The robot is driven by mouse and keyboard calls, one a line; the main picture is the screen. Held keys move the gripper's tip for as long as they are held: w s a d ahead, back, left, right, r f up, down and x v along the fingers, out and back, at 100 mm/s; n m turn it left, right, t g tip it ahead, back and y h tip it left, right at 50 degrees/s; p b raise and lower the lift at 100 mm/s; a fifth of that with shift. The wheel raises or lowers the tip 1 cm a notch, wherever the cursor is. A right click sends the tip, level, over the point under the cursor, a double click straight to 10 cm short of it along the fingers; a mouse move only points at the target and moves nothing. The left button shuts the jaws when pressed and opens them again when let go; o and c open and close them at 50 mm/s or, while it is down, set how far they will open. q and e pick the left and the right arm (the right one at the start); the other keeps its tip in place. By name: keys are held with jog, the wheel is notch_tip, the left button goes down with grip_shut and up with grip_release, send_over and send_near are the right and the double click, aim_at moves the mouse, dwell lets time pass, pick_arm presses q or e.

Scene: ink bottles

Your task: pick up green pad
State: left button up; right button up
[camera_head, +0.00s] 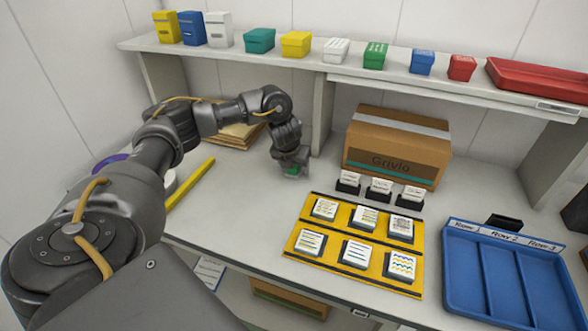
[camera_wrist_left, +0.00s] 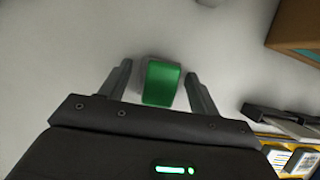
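The green pad (camera_head: 292,171) shows as a small green patch on the table under my left gripper (camera_head: 290,168) in the head view, mostly hidden by it. In the left wrist view the green pad (camera_wrist_left: 160,83) is a block with a green face and a pale rim. It lies between the two fingers of my left gripper (camera_wrist_left: 158,85). The fingers are open, with a visible gap on each side of the block. My right gripper is not in view.
A cardboard box (camera_head: 397,147) stands right of the gripper, with several small dark holders before it. A yellow tray (camera_head: 330,238) with white cards and a blue tray (camera_head: 467,275) lie nearer. A yellow bar (camera_head: 190,185) lies left. A shelf (camera_head: 320,56) runs above.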

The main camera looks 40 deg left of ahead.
pick_arm(q)
jog(key=c, duration=0.8)
jog(key=shift+r, duration=0.15)
jog(key=shift+r, duration=0.2)
jog(key=r, duration=0.4)
jog(key=shift+s+d, duration=0.2)
jog(key=s+d+r+p, duration=0.1)
jog(key=s+d+r, duration=0.1)
jog(key=s, duration=0.1)
jog(key=s+d+r+p, duration=0.2)
jog(key=s+d+r, duration=0.1)
jog(key=s, duration=0.1)
jog(key=s+d+r+p, duration=0.1)
jog(key=s+d+r, duration=0.2)
jog(key=shift+s+r+p, duration=0.2)
jog(key=shift+s+p, duration=0.1)
jog(key=shift+s, duration=0.05)
